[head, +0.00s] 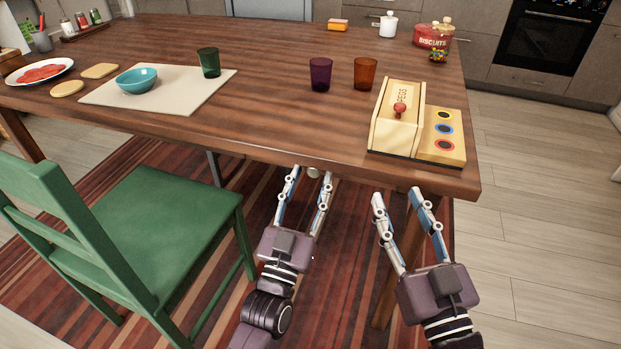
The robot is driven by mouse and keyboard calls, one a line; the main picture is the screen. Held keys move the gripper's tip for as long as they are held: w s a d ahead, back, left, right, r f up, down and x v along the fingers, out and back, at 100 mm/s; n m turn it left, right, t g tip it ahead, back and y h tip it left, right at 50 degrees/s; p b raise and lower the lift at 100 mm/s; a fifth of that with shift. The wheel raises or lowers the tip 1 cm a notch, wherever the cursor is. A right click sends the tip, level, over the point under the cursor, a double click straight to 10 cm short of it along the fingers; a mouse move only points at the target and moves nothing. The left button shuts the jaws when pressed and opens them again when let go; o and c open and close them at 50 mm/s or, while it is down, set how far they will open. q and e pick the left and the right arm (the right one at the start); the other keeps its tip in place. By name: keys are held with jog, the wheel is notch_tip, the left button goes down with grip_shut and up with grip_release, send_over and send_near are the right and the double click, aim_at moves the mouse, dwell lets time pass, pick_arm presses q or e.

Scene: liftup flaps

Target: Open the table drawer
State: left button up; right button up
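The wooden table (250,60) fills the middle of the head view. A small pale round knob (314,172) shows just under its front edge; I take it for the drawer's knob. The drawer front is hidden under the tabletop overhang. My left gripper (312,173) is open, with its fingertips at the table's front edge on either side of the knob, apparently not touching it. My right gripper (396,194) is open and empty below the front edge, to the right of the left one.
A green chair (150,220) stands left of my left gripper, in front of the table. A wooden peg box (398,118) sits near the table's front right corner. Purple (320,75) and orange (365,74) cups stand behind the edge. Floor at the right is clear.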

pick_arm(q)
grip_shut()
dwell(0.3)
